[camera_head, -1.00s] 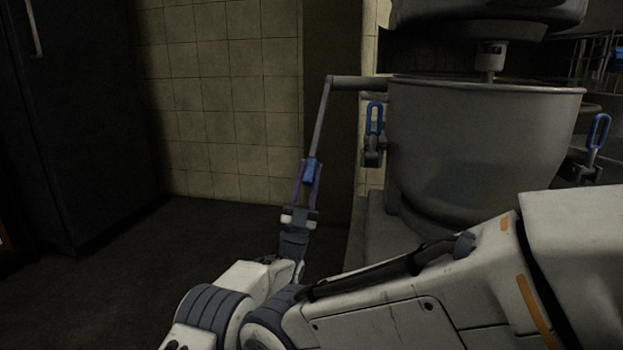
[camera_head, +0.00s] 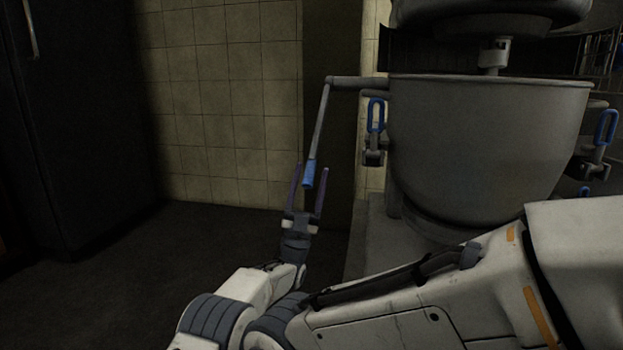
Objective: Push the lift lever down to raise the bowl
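The lift lever (camera_head: 319,125) is a grey rod that hangs down from a horizontal bar at the left of the mixer and ends in a blue grip (camera_head: 309,174). The lever points downward and slightly left. My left gripper (camera_head: 309,178) is below the grip, with its two purple fingers apart on either side of the grip's lower end. I cannot tell whether either finger touches it. The large grey bowl (camera_head: 485,150) sits upright under the mixer head (camera_head: 490,14). My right gripper is not in view.
Blue-handled clamps flank the bowl at left (camera_head: 375,117) and right (camera_head: 606,128). The mixer's grey base (camera_head: 372,238) stands below the bowl. A dark cabinet (camera_head: 75,110) is at the far left. The dark floor (camera_head: 130,275) at left is clear.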

